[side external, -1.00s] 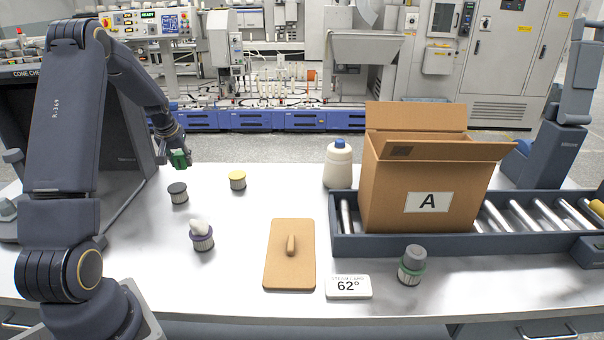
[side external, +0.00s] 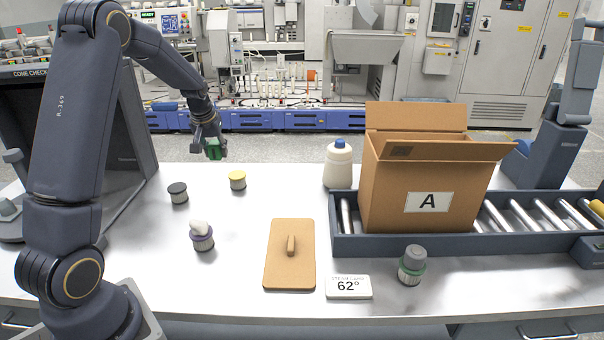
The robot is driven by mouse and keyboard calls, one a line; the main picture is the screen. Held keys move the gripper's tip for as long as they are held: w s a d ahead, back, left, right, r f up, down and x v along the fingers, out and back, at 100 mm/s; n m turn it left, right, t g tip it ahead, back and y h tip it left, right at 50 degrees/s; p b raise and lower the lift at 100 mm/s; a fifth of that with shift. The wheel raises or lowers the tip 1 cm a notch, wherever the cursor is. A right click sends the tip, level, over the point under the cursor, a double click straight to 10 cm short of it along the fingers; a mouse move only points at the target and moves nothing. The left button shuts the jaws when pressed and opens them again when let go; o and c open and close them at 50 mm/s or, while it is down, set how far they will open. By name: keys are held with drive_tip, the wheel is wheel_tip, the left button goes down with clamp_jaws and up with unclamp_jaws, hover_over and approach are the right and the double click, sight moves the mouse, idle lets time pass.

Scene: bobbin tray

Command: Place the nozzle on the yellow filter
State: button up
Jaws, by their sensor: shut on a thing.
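My gripper (side external: 211,138) is up in the air near the table's back edge, behind and to the left of the yellow filter. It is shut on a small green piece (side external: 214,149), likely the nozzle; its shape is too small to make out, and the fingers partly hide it. The yellow filter (side external: 237,180) stands upright on the table, a short cylinder with a yellow top. Nothing is on its top, and the gripper is clear of it.
A black-topped filter (side external: 178,193) stands left of the yellow one. A purple-ringed filter (side external: 202,238) with a white top piece is in front. A brown board (side external: 277,277), bottle (side external: 338,168), cardboard box (side external: 388,205) and green-ringed filter (side external: 412,268) lie to the right.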

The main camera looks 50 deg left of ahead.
drive_tip(key=w+a+f, duration=0.3)
drive_tip(key=w, duration=0.1)
hover_over(238, 172)
drive_tip(key=s, duration=0.1)
drive_tip(key=f, duration=0.3)
drive_tip(key=d+f, duration=0.1)
drive_tip(key=f, duration=0.1)
drive_tip(key=shift+s+f, duration=0.1)
drive_tip(key=shift+f, duration=0.1)
drive_tip(key=shift+a+f, duration=0.1)
drive_tip(key=shift+f, duration=1.45)
drive_tip(key=shift+f, duration=0.2)
drive_tip(key=o, duration=1.1)
drive_tip(key=shift+o, duration=0.3)
drive_tip(key=shift+r, duration=0.15)
